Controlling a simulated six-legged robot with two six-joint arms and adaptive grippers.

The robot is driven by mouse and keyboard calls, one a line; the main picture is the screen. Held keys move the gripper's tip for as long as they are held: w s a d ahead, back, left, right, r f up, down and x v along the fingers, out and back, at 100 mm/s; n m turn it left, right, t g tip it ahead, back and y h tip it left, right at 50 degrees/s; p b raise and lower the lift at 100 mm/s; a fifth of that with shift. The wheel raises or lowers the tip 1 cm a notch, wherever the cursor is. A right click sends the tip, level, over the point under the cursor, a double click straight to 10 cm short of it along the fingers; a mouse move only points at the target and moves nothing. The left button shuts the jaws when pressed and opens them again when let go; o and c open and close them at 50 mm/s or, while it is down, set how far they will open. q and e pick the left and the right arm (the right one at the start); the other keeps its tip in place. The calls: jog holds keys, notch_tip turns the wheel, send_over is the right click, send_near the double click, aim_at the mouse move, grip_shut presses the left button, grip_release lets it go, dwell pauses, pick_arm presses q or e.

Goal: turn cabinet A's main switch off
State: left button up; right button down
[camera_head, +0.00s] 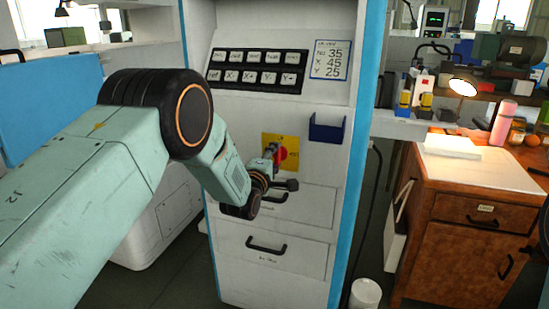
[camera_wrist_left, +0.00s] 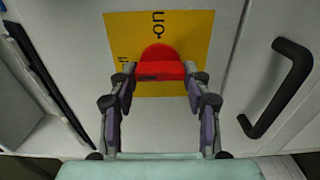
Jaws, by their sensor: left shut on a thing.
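The main switch is a red rotary knob on a yellow plate (camera_head: 292,150) on the front of the white cabinet (camera_head: 225,125). In the left wrist view the red knob (camera_wrist_left: 158,62) sits between my left gripper's fingertips (camera_wrist_left: 160,78), on the yellow plate (camera_wrist_left: 190,30). The left gripper (camera_head: 272,158) is shut on the knob, with a fingertip on each side. Printed letters on the plate show partly; "on" is readable, another label is partly hidden by a finger. In the head view the gripper covers part of the knob. My right gripper does not show.
A black button panel (camera_head: 257,71) and a number card (camera_head: 330,60) are above the switch. A blue holder (camera_head: 326,128) is to its right. Drawers with black handles (camera_head: 266,247) are below. A wooden desk with a lit lamp (camera_head: 463,86) stands at right, a white bucket (camera_head: 365,294) on the floor.

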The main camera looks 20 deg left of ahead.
pick_arm(q)
jog(key=shift+a, duration=0.1)
dwell(0.4)
jog(key=o, duration=1.2)
jog(key=shift+c, duration=0.2)
jog(key=shift+s, duration=0.1)
jog(key=s, duration=1.2)
jog(key=shift+a, duration=0.15)
jog(key=shift+w, duration=0.1)
